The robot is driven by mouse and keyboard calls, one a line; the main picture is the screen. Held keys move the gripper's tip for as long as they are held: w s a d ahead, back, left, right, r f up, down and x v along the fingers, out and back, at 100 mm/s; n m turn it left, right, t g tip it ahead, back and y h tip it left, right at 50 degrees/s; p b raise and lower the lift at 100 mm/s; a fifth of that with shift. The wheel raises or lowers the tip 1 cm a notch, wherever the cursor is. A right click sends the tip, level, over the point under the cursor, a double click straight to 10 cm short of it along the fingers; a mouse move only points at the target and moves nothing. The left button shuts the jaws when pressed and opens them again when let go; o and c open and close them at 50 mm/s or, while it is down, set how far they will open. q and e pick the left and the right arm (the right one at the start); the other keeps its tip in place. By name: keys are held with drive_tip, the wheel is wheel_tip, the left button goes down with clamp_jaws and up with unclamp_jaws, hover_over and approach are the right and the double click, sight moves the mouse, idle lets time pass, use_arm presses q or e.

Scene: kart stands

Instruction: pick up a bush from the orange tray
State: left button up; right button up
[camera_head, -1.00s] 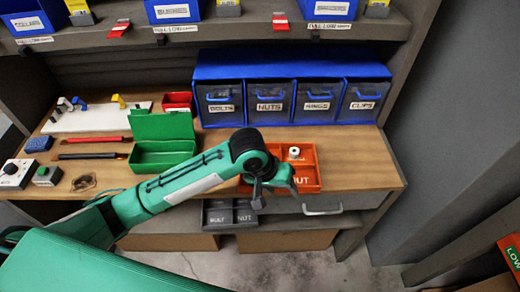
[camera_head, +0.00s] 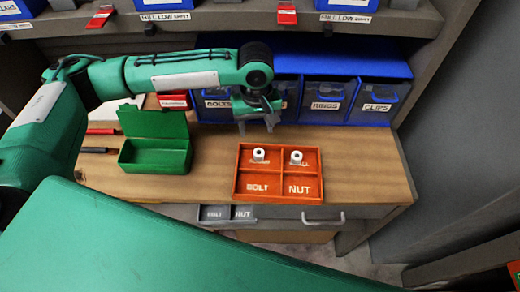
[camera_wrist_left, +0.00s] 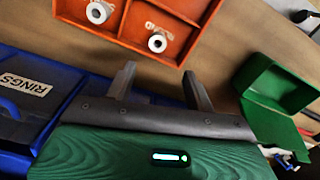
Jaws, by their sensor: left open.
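The orange tray (camera_head: 278,172) lies on the wooden bench top and is split into compartments; its front ones are marked BOLT and NUT. Two white bushes with dark centre holes stand in the back row, a left bush (camera_head: 259,155) and a right bush (camera_head: 296,157). Both bushes also show in the left wrist view, one (camera_wrist_left: 98,11) at the upper left and the other (camera_wrist_left: 158,41) nearer the jaws. My left gripper (camera_head: 258,124) is open and empty, above the bench behind the tray, in front of the blue drawers. My right gripper is out of view.
Blue drawers (camera_head: 341,95) stand behind the tray. An open green box (camera_head: 155,155) sits left of it. A small red bin (camera_head: 174,101) is behind the box. The shelf above carries bins and labels. Bare bench lies right of the tray.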

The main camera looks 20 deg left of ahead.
use_arm(q)
hover_over(259, 152)
drive_tip(key=f, duration=0.4)
drive_tip(key=shift+a+f, duration=0.3)
drive_tip(key=shift+f+p, duration=0.3)
drive_tip(key=shift+d+f+p, duration=0.1)
drive_tip(key=shift+f+p, duration=0.2)
drive_tip(key=shift+f, duration=0.25)
wheel_tip(259, 152, down, 4)
drive_tip(key=shift+d+r+p, duration=0.15)
drive_tip(key=shift+r+p, duration=0.05)
drive_tip(key=shift+p, duration=0.35)
drive_tip(key=shift+f, duration=0.4)
drive_tip(key=shift+s, duration=0.1)
drive_tip(key=shift+c, duration=0.2)
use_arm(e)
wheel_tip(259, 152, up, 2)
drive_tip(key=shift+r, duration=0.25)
use_arm(q)
drive_tip(key=c, duration=1)
